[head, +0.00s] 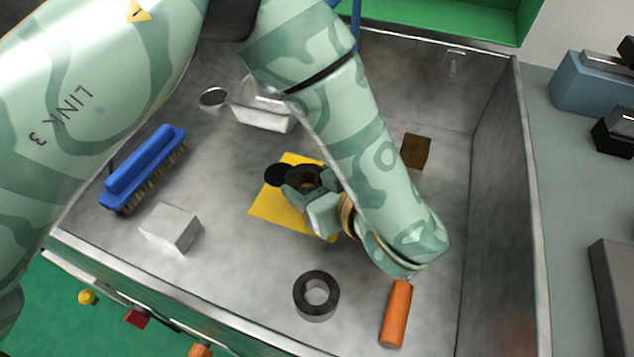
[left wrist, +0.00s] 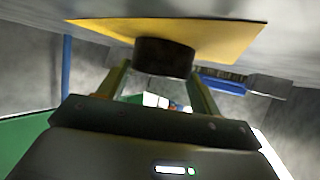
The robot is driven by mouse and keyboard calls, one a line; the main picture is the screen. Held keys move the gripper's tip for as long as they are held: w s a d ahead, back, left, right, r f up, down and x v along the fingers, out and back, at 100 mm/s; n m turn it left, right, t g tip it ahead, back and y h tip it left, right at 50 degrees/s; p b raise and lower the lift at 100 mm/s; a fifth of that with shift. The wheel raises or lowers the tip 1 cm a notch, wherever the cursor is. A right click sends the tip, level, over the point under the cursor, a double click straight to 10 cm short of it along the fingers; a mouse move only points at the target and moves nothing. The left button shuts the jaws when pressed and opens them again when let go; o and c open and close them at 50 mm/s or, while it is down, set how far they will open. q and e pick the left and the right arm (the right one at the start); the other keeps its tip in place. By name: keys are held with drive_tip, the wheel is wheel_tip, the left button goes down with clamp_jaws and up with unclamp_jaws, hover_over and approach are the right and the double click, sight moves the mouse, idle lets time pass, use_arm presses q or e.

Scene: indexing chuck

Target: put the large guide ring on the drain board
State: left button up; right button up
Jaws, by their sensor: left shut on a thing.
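A yellow board (head: 268,208), which looks like the drain board, lies flat on the metal floor of a basin. My left gripper (head: 312,186) is over this board and shut on a dark brown ring (head: 304,177). In the left wrist view the ring (left wrist: 163,57) sits between the two fingers, against or very near the yellow board (left wrist: 235,38); I cannot tell whether they touch. A dark grey ring (head: 302,297) lies flat on the basin floor nearer the front. My right gripper is not in view.
A blue brush (head: 145,167) and a grey block (head: 171,228) lie to the left. A metal scoop-like tray (head: 262,112) is behind. A brown block (head: 416,151) and an orange cylinder (head: 396,314) lie to the right. Basin walls (head: 500,180) stand around.

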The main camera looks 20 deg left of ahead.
use_arm(q)
drive_tip(key=shift+s+r, duration=0.1)
drive_tip(key=shift+r, duration=0.05)
drive_tip(key=o, duration=1.7)
drive_tip(key=shift+c, duration=0.2)
drive_tip(key=shift+d+r, duration=0.1)
drive_tip(key=p+v, duration=0.3)
drive_tip(key=v, duration=0.4)
drive_tip(key=shift+s+d, duration=0.15)
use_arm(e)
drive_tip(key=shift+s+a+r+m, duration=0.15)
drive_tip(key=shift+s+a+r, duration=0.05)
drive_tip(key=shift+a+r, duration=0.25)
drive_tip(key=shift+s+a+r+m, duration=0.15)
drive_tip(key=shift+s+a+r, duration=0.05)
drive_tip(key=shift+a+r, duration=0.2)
